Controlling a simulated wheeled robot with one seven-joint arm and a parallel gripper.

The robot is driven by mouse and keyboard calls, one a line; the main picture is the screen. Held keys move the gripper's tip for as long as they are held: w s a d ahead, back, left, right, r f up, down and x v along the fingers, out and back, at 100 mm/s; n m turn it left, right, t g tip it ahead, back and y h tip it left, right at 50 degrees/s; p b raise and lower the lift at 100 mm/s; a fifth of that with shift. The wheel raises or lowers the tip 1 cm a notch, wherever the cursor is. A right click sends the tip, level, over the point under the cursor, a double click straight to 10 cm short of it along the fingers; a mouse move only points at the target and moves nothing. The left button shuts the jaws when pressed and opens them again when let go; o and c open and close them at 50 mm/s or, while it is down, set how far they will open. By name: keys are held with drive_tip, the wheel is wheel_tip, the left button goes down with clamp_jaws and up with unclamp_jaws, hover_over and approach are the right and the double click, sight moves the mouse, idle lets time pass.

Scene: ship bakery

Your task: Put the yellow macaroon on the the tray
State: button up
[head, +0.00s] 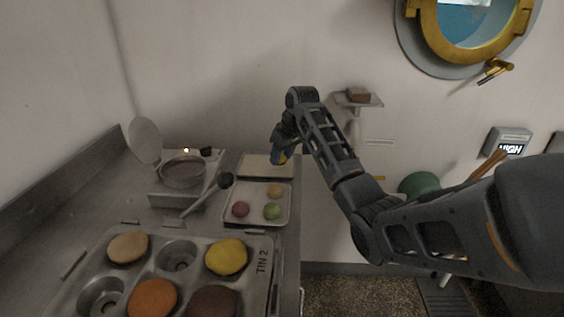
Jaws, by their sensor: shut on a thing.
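My gripper (280,156) is over the far end of the counter, above the edge of an empty pale tray (257,171). I take this for the yellow macaroon (276,159), mostly hidden by the fingers. Just nearer is a metal tray (248,218) bearing a dark red macaroon (240,209), a green one (272,211) and a pale orange one (274,191).
A tin marked TIN 2 (262,262) with several round cakes, one yellow (226,256), fills the counter front. A pan (183,171) on a burner and a dark-headed utensil (207,194) stand left of the trays. A wall shelf (358,101) is behind my arm.

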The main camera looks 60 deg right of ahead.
sight(284, 159)
drive_tip(key=shift+f, duration=1.5)
drive_tip(key=shift+f, duration=0.1)
drive_tip(key=o, duration=0.8)
drive_tip(key=shift+c, duration=0.2)
drive_tip(key=v, duration=1.2)
